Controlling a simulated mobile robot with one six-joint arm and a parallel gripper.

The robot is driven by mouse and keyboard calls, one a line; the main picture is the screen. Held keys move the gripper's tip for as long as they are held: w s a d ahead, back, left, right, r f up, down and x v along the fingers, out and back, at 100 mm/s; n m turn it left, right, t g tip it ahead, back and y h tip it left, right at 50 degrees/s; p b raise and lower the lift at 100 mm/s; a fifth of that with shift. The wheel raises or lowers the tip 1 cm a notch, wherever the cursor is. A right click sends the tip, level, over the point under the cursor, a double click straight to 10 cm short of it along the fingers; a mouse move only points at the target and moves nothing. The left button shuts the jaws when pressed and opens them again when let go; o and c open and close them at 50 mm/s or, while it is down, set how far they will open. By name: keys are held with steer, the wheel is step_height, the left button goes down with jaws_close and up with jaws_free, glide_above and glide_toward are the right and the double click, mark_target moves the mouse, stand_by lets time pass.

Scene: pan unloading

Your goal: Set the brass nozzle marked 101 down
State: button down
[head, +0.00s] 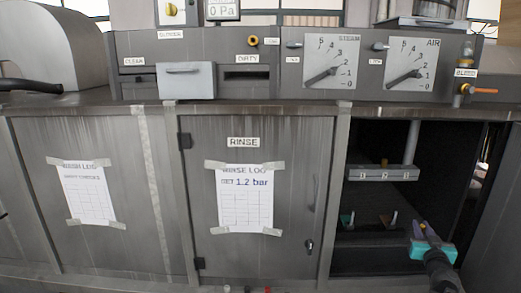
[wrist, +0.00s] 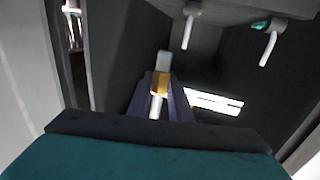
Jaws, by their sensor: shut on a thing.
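My gripper (head: 422,230) is inside the open cabinet bay at the lower right in the head view. In the wrist view its two blue-grey fingers (wrist: 161,92) are shut on the brass nozzle (wrist: 160,84). The nozzle shows a brass band with a pale piece above and below it; its number cannot be read. It points away from the wrist camera, and its lower part is partly hidden between the fingers.
A grey rack (head: 382,174) with numbered labels hangs in the bay, with a small brass piece (head: 385,161) at it. A closed RINSE door (head: 295,150) stands left of the bay.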

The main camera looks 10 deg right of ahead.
steer(key=shift+w+d+f, duration=0.15)
steer(key=shift+d+f, duration=0.2)
steer(key=shift+d, duration=0.1)
steer(key=shift+d+r, duration=0.15)
steer(key=shift+d, duration=0.15)
steer(key=shift+w+a, duration=0.15)
steer(key=shift+a, duration=0.05)
stand_by(3.4)
